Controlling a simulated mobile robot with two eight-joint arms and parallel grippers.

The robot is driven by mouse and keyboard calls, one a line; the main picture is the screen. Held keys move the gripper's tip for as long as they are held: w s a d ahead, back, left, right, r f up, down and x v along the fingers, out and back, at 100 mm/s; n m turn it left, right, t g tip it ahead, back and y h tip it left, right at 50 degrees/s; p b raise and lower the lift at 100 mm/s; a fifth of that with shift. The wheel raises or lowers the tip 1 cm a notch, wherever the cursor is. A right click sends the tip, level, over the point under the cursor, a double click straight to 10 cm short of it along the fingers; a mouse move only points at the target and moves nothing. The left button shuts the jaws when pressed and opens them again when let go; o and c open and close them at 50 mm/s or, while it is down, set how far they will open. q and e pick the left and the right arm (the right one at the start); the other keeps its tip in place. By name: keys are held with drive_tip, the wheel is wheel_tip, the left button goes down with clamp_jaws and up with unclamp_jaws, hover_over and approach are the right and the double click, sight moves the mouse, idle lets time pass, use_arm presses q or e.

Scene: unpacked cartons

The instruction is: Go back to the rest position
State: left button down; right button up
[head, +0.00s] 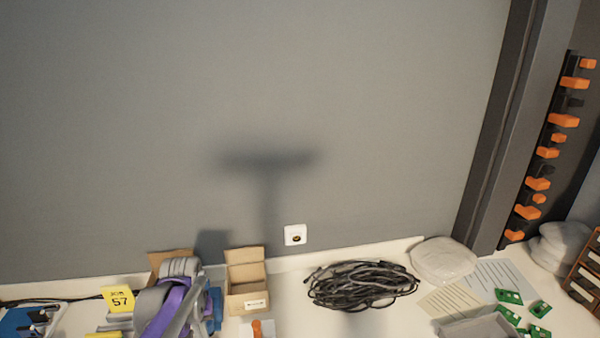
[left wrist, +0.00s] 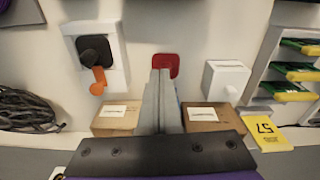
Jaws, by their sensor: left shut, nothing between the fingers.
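My left arm (head: 172,308), grey and purple, rises at the lower left of the head view, in front of small cardboard boxes. Its fingertips cannot be made out there. In the left wrist view my left gripper (left wrist: 161,76) shows its two grey fingers together, with nothing between them. A red patch (left wrist: 172,64) lies just behind the fingertips. Cardboard boxes stand on both sides of the fingers, one on the left (left wrist: 115,119) and one on the right (left wrist: 203,118). My right gripper is in neither view.
An open carton (head: 247,290) and a black cable coil (head: 362,286) lie on the pale bench along the grey wall. A yellow "57" card (head: 119,299) is left of my arm. Green boards (head: 509,296) and a grey tray (head: 478,328) are at the right.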

use_arm(q)
drive_tip(key=s+d+m+t, duration=0.1)
drive_tip(key=s+d, duration=0.3)
drive_tip(key=s, duration=0.6)
drive_tip(key=s+d+r+m+t+p, duration=0.1)
drive_tip(key=s+d+m+t, duration=0.1)
drive_tip(key=s, duration=0.9)
drive_tip(key=shift+d+m+t, duration=0.3)
drive_tip(key=shift+d+t, duration=0.6)
drive_tip(key=shift+d, duration=0.1)
